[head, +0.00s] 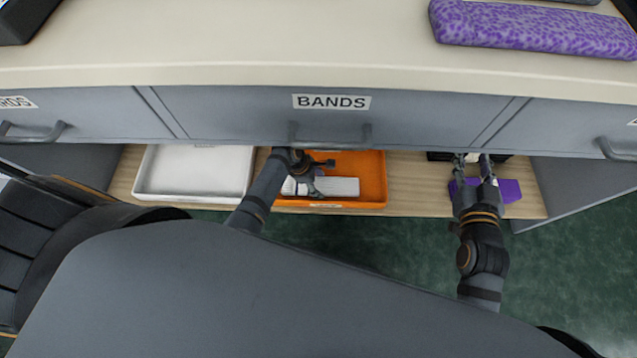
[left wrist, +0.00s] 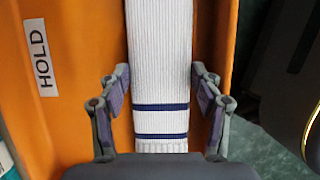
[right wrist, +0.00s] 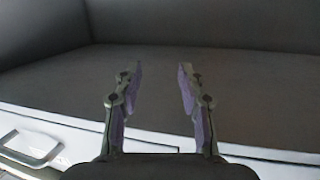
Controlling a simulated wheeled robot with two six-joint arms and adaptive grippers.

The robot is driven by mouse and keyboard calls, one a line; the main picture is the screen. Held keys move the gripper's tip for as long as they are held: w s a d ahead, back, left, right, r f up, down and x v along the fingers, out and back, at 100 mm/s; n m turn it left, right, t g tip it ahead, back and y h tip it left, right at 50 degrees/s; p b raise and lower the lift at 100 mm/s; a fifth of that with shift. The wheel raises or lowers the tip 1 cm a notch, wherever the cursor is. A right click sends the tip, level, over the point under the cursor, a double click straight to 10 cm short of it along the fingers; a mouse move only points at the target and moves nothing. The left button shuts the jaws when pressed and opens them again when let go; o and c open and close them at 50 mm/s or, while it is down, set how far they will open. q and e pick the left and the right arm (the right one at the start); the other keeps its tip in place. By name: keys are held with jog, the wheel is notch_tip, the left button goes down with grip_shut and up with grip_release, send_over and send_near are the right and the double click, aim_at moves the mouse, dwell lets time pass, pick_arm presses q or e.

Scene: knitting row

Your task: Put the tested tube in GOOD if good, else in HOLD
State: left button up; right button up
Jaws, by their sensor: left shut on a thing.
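The knitted tube (left wrist: 160,60) is white and ribbed, with two dark blue stripes near one end. In the head view the tube (head: 345,186) lies lengthwise in or just over the orange tray (head: 372,165). The left wrist view shows the HOLD label (left wrist: 41,57) on that tray. My left gripper (head: 310,184) is at the striped end of the tube, with one finger on each side in the left wrist view (left wrist: 160,97). It is shut on the tube. My right gripper (head: 474,168) is open and empty; its parted fingers also show in the right wrist view (right wrist: 155,85).
A white tray (head: 150,180) stands left of the orange tray on the wooden shelf (head: 420,190). A purple thing (head: 511,191) lies by my right gripper. The BANDS drawer (head: 230,112) and counter (head: 230,45) overhang the shelf. A purple padded block (head: 530,30) lies on the counter.

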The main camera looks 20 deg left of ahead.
dwell(0.3)
pick_arm(q)
jog(key=o, duration=0.7)
jog(key=shift+f, duration=0.1)
